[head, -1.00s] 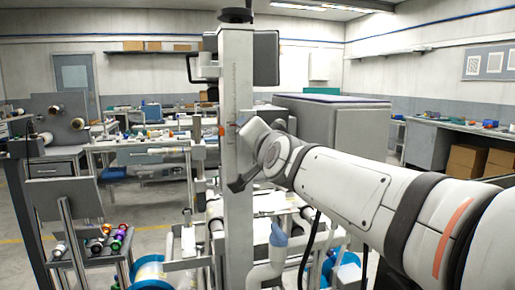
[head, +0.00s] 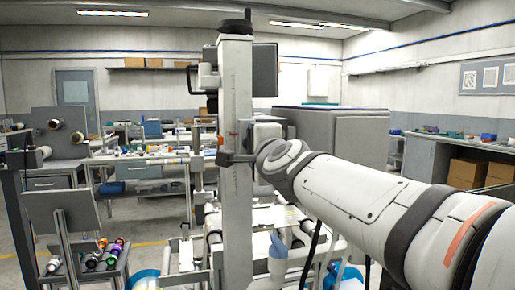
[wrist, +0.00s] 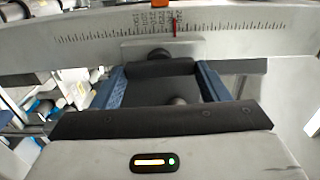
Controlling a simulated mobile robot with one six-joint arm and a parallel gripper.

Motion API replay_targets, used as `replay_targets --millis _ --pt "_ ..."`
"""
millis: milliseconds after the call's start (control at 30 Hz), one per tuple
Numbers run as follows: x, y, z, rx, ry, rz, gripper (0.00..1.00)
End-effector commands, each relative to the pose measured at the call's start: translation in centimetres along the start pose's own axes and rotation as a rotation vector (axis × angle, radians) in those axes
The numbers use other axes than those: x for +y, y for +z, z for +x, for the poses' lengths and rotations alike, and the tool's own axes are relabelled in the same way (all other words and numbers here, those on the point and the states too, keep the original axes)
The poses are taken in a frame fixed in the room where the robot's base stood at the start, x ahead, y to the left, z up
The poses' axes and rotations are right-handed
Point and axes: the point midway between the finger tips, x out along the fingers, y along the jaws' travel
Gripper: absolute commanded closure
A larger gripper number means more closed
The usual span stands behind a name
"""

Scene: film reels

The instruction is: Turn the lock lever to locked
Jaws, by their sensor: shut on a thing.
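A tall grey column (head: 237,120) with a graduated scale stands in the middle of the head view. My gripper (wrist: 160,88) is at this column in the wrist view, its two blue finger pads on either side of a dark block that appears to be the lock lever (wrist: 150,88). The fingers are shut on it. A dark round knob (wrist: 158,53) shows just beyond, on a light plate under the scale (wrist: 130,33). A red mark (wrist: 175,25) crosses the scale. The lever is hidden there.
A tilted grey panel (head: 62,215) and several coloured spools stand at the lower left. Rollers and blue-rimmed reels lie low around the column. A large grey cabinet (head: 340,145) stands behind my arm.

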Motion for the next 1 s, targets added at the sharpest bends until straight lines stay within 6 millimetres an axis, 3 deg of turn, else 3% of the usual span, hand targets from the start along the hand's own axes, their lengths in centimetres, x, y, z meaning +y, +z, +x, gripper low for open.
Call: replay_targets --millis 567,600,700,1000 --pt "0.07 -0.01 0.02 0.000 0.001 0.038 0.55" --pt "0.07 -0.01 0.02 0.000 0.001 0.038 0.31" --pt "0.07 0.00 0.02 0.000 0.001 0.038 0.23" --pt "-0.05 0.00 -0.36 0.000 0.000 0.036 0.23"
